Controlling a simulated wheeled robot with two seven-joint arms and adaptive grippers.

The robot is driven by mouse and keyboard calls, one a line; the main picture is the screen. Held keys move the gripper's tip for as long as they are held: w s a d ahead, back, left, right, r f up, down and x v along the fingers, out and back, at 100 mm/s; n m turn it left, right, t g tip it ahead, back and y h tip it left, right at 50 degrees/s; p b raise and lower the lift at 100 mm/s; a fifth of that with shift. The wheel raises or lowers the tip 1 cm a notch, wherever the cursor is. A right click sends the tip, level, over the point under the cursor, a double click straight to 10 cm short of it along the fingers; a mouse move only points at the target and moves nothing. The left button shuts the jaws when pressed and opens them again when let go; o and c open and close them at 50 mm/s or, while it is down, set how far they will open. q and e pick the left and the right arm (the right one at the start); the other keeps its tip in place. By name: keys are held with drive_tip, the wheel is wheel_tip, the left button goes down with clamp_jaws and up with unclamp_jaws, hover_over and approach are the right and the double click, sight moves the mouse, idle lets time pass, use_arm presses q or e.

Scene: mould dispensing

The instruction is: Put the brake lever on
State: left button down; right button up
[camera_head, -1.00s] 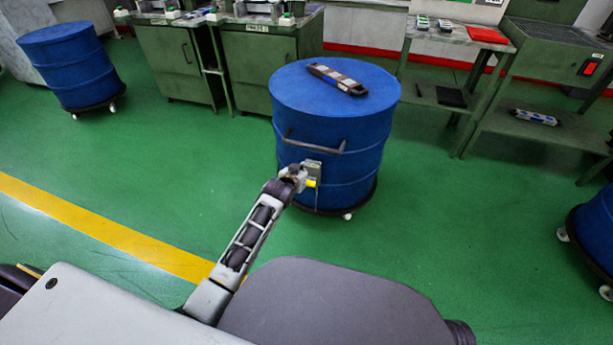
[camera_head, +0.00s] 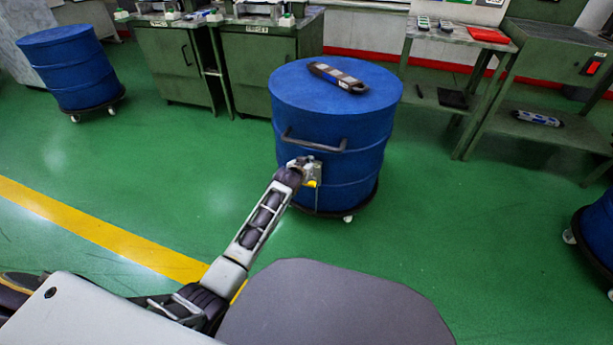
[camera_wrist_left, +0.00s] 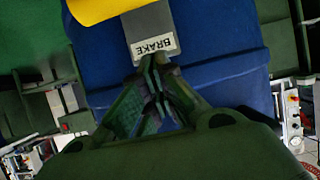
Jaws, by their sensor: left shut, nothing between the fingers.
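A blue drum (camera_head: 335,140) stands on a dark wheeled base in the middle of the head view. On its front side is a grey plate with a yellow brake lever (camera_head: 311,184), partly hidden by my left gripper (camera_head: 305,163). In the left wrist view the yellow lever (camera_wrist_left: 98,9) shows at the top, beside the grey plate with a BRAKE label (camera_wrist_left: 153,46). My left gripper (camera_wrist_left: 153,66) is shut and empty, its fingertips just below the label in the picture. I cannot tell whether they touch it. My right gripper is out of view.
A dark handle (camera_head: 314,143) sticks out above the plate. A dark device (camera_head: 337,77) lies on the drum's top. Other blue drums stand at left (camera_head: 68,65) and right (camera_head: 600,225). Green benches line the back. The green floor around the drum is clear.

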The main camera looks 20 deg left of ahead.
use_arm(q)
drive_tip(key=shift+f, duration=0.25)
drive_tip(key=shift+s+f+b, duration=0.9)
drive_tip(key=shift+s+f, duration=0.35)
drive_tip(key=shift+s, duration=0.1)
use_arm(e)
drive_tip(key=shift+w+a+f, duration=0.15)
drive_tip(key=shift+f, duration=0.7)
